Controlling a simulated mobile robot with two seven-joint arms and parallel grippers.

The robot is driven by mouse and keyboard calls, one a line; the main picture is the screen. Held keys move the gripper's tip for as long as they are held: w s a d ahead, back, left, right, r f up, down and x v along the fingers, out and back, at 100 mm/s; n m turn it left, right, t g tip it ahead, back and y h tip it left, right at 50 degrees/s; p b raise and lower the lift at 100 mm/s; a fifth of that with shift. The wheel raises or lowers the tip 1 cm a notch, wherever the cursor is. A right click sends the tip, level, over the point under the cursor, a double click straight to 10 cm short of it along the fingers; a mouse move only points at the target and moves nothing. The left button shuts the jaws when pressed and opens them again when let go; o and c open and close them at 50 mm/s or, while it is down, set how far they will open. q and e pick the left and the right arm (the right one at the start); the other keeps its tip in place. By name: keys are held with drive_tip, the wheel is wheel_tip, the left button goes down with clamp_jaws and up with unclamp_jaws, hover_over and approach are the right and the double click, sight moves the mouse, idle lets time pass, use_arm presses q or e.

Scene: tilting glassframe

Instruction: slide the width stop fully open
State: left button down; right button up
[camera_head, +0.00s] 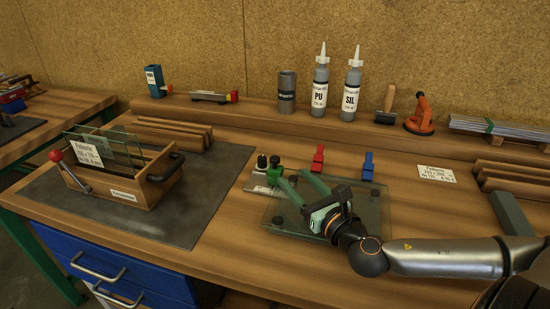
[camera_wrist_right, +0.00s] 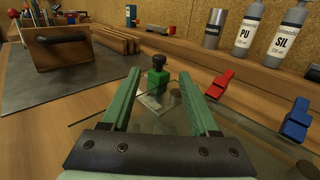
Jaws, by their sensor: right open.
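The likely width stop is a green block with a dark knob (camera_head: 274,173), standing at the back left of a glass plate (camera_head: 350,222) beside a pale metal strip. In the right wrist view the green block (camera_wrist_right: 157,82) shows upright between my finger tips, further forward than they are. My right gripper (camera_head: 296,180) is open and empty, reaching over the glass plate towards the block. Its two green fingers (camera_wrist_right: 161,78) are well apart and do not visibly touch the block. Which way the stop slides cannot be told. My left gripper is not in view.
A red clamp (camera_head: 318,160) and a blue clamp (camera_head: 368,167) stand behind the plate. A wooden box with glass panes (camera_head: 125,192) sits on a dark mat at left. Bottles (camera_head: 320,88) line the back ledge. Bare table lies between mat and plate.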

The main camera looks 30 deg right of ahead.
sight(277, 161)
drive_tip(key=shift+w+d, duration=0.2)
drive_tip(key=shift+w, duration=2.4)
drive_tip(key=shift+w+d, duration=0.2)
drive_tip(key=shift+w, duration=2.35)
clamp_jaws()
